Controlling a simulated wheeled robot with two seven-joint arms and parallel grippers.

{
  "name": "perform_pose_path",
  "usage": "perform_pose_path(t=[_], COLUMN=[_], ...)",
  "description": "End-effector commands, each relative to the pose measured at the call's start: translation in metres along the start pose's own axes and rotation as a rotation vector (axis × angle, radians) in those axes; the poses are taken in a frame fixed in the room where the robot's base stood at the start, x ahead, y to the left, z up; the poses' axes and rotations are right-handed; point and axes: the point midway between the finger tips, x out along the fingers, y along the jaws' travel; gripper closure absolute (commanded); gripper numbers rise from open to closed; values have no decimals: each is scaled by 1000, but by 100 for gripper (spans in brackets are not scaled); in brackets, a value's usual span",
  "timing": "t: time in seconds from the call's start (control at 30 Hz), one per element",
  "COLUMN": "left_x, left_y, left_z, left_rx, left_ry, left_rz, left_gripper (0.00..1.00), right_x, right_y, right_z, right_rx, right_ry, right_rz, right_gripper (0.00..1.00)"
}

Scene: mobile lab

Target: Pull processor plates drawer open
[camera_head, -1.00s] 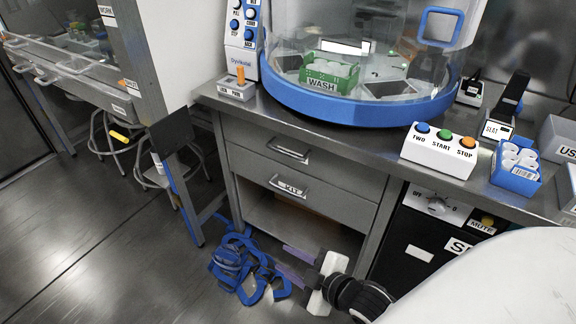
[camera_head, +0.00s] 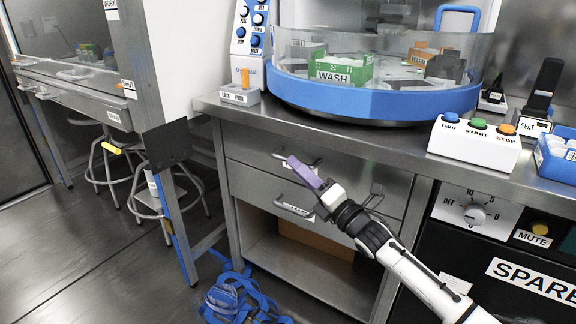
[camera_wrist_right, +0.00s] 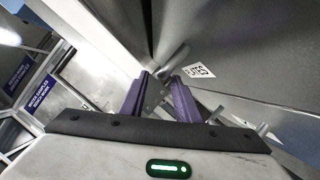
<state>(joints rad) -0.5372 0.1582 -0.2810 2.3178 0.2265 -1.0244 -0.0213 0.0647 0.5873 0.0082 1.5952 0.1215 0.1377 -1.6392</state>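Two grey metal drawers sit under the bench. The upper drawer (camera_head: 345,185) has a bar handle (camera_head: 278,155) at its left, partly behind my gripper. The lower drawer (camera_head: 255,197) has a handle (camera_head: 293,209) with a label too small to read. Both drawers look closed. Contact is unclear. My left gripper is out of view.
A round blue-based machine (camera_head: 370,100) and a three-button box (camera_head: 475,140) stand on the bench above. An open shelf (camera_head: 310,262) lies below the drawers. Blue straps (camera_head: 240,297) lie on the floor. Stools (camera_head: 150,190) stand at left.

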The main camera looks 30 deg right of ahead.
Motion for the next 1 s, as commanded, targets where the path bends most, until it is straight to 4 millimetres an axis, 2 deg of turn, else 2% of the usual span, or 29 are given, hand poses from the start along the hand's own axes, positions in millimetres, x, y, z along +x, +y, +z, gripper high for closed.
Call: perform_pose_path(t=[0.1,0.3,0.7,0.9,1.0], left_x=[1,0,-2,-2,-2], left_y=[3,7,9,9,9], left_z=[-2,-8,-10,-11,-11], left_rx=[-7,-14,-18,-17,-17], left_ry=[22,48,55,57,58], left_rz=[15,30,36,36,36], left_gripper=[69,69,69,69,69], right_x=[21,42,49,49,49], right_y=[-1,-1,-1,-1,-1], right_z=[0,-1,0,-1,-1], right_rx=[0,1,2,2,2], right_ry=[-1,0,1,1,1], right_rz=[2,1,-2,-2,-2], right_gripper=[70,70,70,100,100])
